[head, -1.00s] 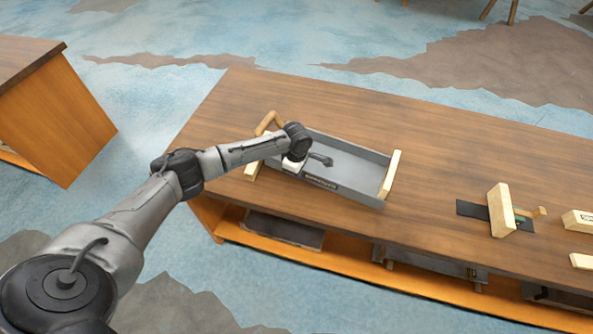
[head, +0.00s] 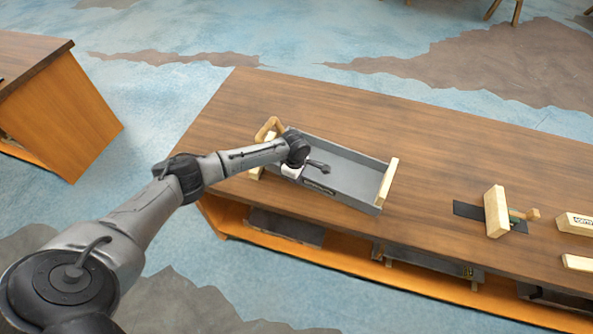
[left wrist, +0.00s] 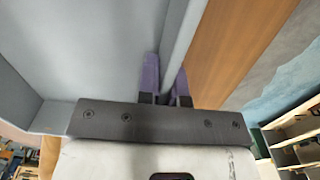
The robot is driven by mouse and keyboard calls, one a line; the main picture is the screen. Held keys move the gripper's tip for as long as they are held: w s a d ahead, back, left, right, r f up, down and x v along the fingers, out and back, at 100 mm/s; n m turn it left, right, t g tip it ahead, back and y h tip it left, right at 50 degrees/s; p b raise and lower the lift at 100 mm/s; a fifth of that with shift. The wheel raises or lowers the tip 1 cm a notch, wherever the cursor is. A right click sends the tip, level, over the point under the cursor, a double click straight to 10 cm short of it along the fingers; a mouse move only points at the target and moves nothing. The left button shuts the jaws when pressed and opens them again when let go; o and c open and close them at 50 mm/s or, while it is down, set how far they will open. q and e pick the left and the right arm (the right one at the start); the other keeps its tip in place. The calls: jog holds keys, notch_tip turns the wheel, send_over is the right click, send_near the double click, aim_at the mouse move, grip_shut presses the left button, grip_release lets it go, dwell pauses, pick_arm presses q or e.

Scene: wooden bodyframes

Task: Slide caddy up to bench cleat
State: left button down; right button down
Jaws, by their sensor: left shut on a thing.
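The caddy (head: 350,160) is a grey open tray with pale wooden ends and a wooden handle at its left end. It sits on the wooden bench top (head: 430,130), near the front edge. My left arm reaches over its left part. In the left wrist view, the purple fingers of my left gripper (left wrist: 165,82) straddle the caddy's grey side wall (left wrist: 183,35), one finger on each side, shut on it. A pale upright wooden block (head: 497,211) on a dark strip, perhaps the bench cleat, stands to the caddy's right, with a clear gap between. My right gripper is out of view.
More pale wooden pieces (head: 575,223) lie at the far right of the bench. A lower shelf (head: 345,255) holds grey trays under the top. Another wooden bench (head: 60,105) stands at the left. The bench top behind the caddy is clear.

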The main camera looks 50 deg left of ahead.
pick_arm(q)
jog(key=shift+s+a+r, duration=0.1)
jog(key=shift+s, duration=0.35)
jog(key=shift+s+f+p, duration=0.2)
jog(key=shift+s+p, duration=0.25)
jog(key=shift+a, duration=0.1)
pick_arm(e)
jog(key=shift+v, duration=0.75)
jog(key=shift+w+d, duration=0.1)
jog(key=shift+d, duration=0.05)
